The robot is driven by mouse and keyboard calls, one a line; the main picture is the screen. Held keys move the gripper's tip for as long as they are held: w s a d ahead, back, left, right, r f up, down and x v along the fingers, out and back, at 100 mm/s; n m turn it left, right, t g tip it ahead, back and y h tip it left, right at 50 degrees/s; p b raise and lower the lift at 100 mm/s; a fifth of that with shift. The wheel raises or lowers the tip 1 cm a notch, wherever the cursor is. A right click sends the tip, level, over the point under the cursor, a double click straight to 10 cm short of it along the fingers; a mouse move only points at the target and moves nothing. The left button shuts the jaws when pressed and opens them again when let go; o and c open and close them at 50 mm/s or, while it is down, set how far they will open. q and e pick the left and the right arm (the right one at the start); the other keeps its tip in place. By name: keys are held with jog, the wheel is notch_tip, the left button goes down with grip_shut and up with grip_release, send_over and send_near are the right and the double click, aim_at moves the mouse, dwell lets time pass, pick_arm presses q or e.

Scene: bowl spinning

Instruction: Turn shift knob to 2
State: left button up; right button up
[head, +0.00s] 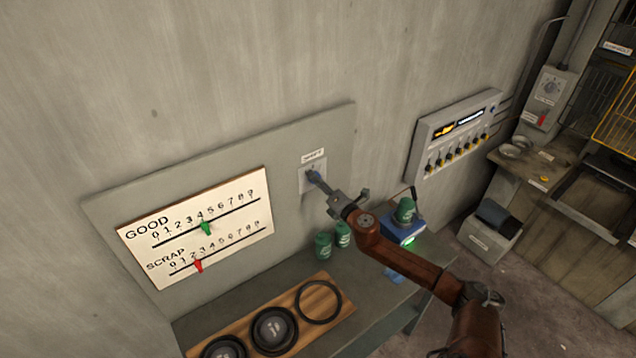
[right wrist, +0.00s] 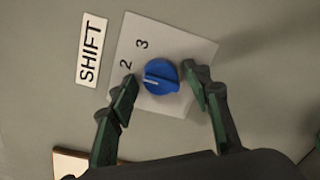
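The blue shift knob (right wrist: 162,77) sits on a pale plate (right wrist: 190,48) below the SHIFT label (right wrist: 91,50) on the wall panel. In the right wrist view the numbers 2 and 3 show on the plate; a 1 is not visible. The knob's white mark points left, a little below the 2. My right gripper (right wrist: 160,84) is open, with one green-padded finger on each side of the knob; contact is not clear. In the head view my right arm reaches the small knob (head: 313,174) from the lower right. My left gripper is not in view.
A GOOD/SCRAP board (head: 225,246) with green and red sliders is left of the knob. Below is a bench with a wooden tray (head: 298,308) holding dark round parts, and green cans (head: 323,246). A control box (head: 455,130) hangs at the right.

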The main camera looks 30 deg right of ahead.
jog(key=shift+s+f, duration=0.1)
jog(key=s, duration=1.1)
jog(key=shift+s+r, duration=0.4)
jog(key=shift+d, duration=0.1)
